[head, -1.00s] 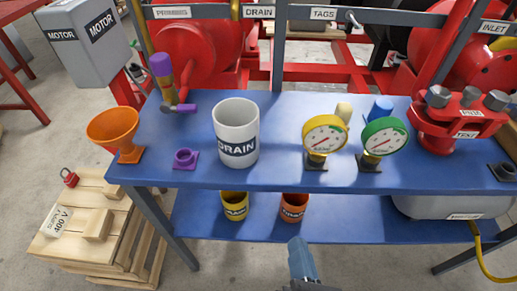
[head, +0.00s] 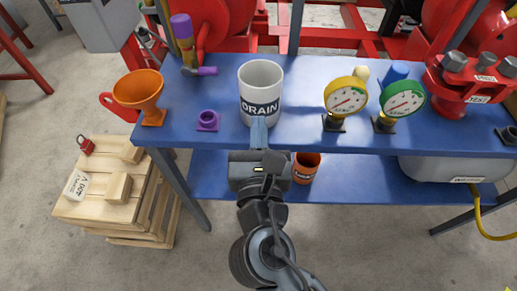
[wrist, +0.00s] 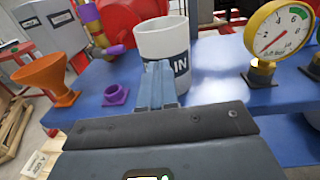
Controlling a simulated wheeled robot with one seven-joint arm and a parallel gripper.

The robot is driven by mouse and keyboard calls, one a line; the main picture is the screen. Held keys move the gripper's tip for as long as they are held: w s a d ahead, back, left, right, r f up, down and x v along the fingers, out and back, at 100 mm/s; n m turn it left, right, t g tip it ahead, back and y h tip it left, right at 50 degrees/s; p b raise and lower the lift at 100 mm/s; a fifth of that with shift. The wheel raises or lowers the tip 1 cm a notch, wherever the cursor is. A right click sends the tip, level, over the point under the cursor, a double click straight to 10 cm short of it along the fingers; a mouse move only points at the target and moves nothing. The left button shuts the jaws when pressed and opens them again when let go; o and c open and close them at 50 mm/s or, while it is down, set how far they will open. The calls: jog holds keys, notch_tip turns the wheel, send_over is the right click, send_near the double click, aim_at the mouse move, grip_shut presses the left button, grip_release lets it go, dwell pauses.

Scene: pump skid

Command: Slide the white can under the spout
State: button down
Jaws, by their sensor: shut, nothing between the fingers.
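The white can (head: 260,82), labelled DRAIN, stands upright and open-topped on the blue bench, right of the purple ring. It also shows in the wrist view (wrist: 163,44), partly hidden by my fingers. A brass tap-like fitting with purple parts (head: 183,42) is at the back left of the can; it looks like the spout, but its outlet is not clear. My gripper (head: 259,130) is shut and empty. Its fingertips (wrist: 158,72) are right in front of the can's near side, over the bench's front edge; I cannot tell whether they touch it.
On the blue bench (head: 300,130), an orange funnel (head: 138,92) and purple ring (head: 207,120) are left of the can. A yellow gauge (head: 346,98) and green gauge (head: 401,100) are to the right. An orange cup (head: 306,166) is on the lower shelf.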

send_near(258, 72)
jog(key=shift+s, duration=0.8)
jog(key=w+p, duration=0.2)
jog(key=w, duration=1.2)
jog(key=shift+w+a, duration=0.15)
jog(key=shift+w, duration=0.2)
